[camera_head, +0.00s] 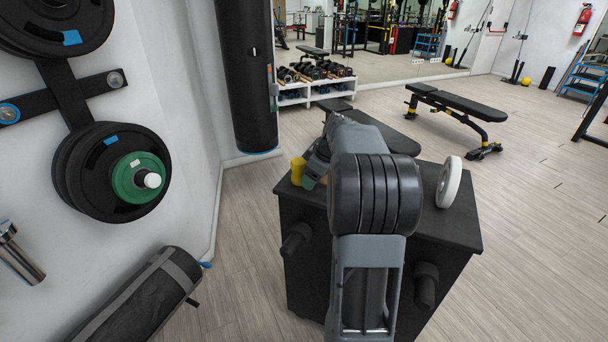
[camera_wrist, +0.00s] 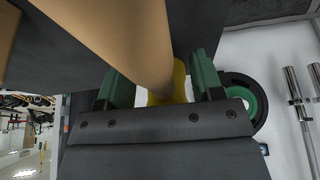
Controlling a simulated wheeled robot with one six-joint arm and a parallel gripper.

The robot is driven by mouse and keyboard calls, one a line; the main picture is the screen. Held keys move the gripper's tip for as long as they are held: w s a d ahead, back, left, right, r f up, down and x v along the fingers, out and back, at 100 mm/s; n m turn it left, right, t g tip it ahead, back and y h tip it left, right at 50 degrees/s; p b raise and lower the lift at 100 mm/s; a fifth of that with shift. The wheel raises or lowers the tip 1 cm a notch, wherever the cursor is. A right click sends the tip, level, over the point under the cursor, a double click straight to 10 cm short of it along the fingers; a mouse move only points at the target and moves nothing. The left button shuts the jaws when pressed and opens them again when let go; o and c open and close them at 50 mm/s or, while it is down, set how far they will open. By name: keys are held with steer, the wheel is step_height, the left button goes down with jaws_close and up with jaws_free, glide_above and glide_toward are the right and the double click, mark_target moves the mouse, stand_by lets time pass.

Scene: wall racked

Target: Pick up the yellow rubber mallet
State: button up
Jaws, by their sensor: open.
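The yellow mallet head (camera_head: 298,171) is at the far left corner of the black box top in the head view. In the wrist view, a tan cylinder (camera_wrist: 122,38), apparently the mallet's handle, runs from the top edge down to a yellow part (camera_wrist: 180,82). That yellow part lies between the green fingers of my gripper (camera_wrist: 160,84), which are open on either side of it. I cannot tell whether either finger touches it. In the head view my gripper (camera_head: 310,180) is beside the yellow head, and my arm hides most of it.
The black box (camera_head: 305,222) has dark pegs on its near side. A white ring (camera_head: 449,182) stands upright at its right. A black bench (camera_head: 455,105) is behind to the right. Weight plates (camera_head: 95,185) hang on the left wall. Floor to the right is clear.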

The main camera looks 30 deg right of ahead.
steer(key=shift+c, duration=0.2)
steer(key=c, duration=1.1)
steer(key=shift+r, duration=0.15)
steer(key=shift+r, duration=0.55)
step_height(320, 180, up, 2)
steer(key=shift+d+r+p, duration=0.1)
steer(key=shift+r+p, duration=0.1)
steer(key=shift+p, duration=0.25)
steer(key=s+d+r+p, duration=0.3)
steer(key=d+r, duration=0.6)
steer(key=d, duration=0.4)
steer(key=shift+s+r, duration=0.15)
steer(key=shift+s, duration=0.75)
